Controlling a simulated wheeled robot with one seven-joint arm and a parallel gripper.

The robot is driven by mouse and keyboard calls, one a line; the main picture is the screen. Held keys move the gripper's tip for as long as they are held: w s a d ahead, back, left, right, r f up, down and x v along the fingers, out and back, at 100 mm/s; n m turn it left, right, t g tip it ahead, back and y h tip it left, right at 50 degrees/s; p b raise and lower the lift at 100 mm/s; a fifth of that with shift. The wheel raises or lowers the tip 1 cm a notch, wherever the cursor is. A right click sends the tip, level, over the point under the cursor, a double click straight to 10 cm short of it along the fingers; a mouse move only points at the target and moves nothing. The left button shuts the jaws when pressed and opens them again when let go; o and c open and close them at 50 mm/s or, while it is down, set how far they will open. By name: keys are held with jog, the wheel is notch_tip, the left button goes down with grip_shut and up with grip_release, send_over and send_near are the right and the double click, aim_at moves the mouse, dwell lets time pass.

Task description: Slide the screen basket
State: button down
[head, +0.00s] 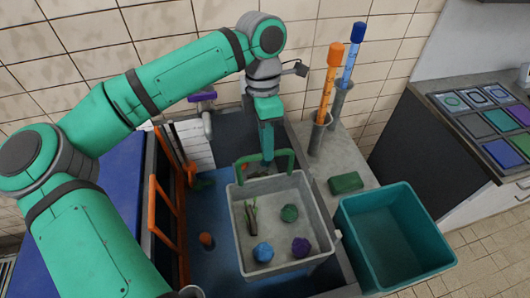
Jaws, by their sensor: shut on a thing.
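The screen basket (312,262) is a grey open box with a green bar handle (290,157) standing on its far side. It sits in the dark-walled basin, toward the right wall, over the blue floor. A brown twig-like piece, a green lump (289,213), a blue lump (263,252) and a purple lump (301,247) lie in it. My gripper (267,158) points down at the handle and is shut on it. The fingertips and the exact grip are partly hidden behind the handle.
An empty teal bin (425,268) stands right of the basin. A green block (346,182) and holders with orange (329,85) and blue (352,55) sticks stand on the ledge. An orange frame (161,205) stands left of the basket, with blue floor between.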

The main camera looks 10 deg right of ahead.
jog(key=shift+r, duration=0.25)
jog(key=c, duration=1.8)
grip_release()
jog(key=shift+o, duration=0.2)
notch_tip(320, 180, up, 11)
jog(key=w, duration=0.2)
jog(key=shift+f, duration=0.2)
